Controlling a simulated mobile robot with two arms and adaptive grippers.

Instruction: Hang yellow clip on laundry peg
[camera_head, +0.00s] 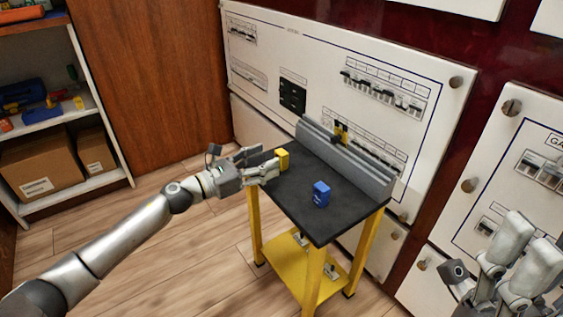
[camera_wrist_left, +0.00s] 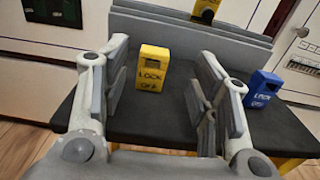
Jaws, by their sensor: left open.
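The yellow clip (camera_head: 282,159) is a small block that stands upright on the dark top of a small table, near its left edge. In the left wrist view the yellow clip (camera_wrist_left: 152,70) reads "LOCK OFF". My left gripper (camera_head: 266,168) is open at the table's left edge. In the wrist view its two fingers lie on either side of the line to the clip, with the clip at the far end of the gap. My right gripper (camera_head: 515,262) is at the lower right, away from the table. I cannot make out which peg is the laundry one.
A blue lock block (camera_head: 321,193) stands on the table (camera_head: 306,213), right of the yellow clip. A grey stepped rail (camera_head: 345,160) runs along the table's back. A yellow and black piece (camera_head: 341,132) shows behind it, before the white breaker panel (camera_head: 322,68). Shelves (camera_head: 75,130) stand left.

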